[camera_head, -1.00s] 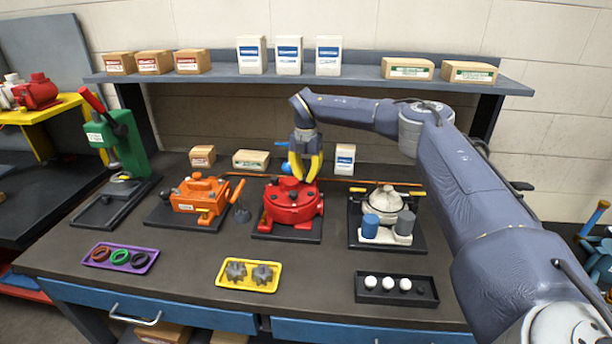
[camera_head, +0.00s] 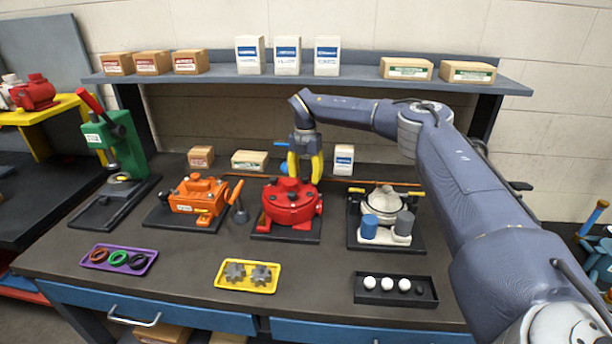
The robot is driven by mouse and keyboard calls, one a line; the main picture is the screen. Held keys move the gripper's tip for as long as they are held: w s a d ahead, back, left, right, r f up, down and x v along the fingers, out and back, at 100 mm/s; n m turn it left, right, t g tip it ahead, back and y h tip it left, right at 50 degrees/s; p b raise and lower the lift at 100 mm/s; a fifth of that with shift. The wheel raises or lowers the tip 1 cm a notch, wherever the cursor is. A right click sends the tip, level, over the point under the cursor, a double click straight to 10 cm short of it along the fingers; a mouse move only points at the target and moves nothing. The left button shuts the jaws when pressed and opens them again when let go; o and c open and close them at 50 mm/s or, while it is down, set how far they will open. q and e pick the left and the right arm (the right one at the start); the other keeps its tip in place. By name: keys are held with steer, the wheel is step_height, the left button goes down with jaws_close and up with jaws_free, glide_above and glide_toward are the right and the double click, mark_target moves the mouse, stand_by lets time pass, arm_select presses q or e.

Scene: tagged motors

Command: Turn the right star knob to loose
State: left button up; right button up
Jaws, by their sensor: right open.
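The red round housing (camera_head: 290,204) sits on a black base plate in the middle of the bench, with small dark knobs on its top and rim. I cannot tell which of these is the right star knob; at this size their star shape is not clear. My right gripper (camera_head: 305,178) points down with its yellow fingers spread, just above the back of the red housing's top. It holds nothing that I can see. The fingertips hide part of the housing's far side, and whether they touch it is unclear. My left gripper is not in view.
An orange unit (camera_head: 198,202) stands left of the housing and a white unit (camera_head: 384,201) right of it. A yellow tray (camera_head: 246,288) with grey toothed parts, a purple tray (camera_head: 153,262) and a black tray (camera_head: 397,299) lie in front. The shelf (camera_head: 350,75) is behind.

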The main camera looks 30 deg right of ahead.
mark_target(305, 176)
steer(key=shift+r, duration=0.1)
step_height(305, 176, up, 12)
stand_by(0.5)
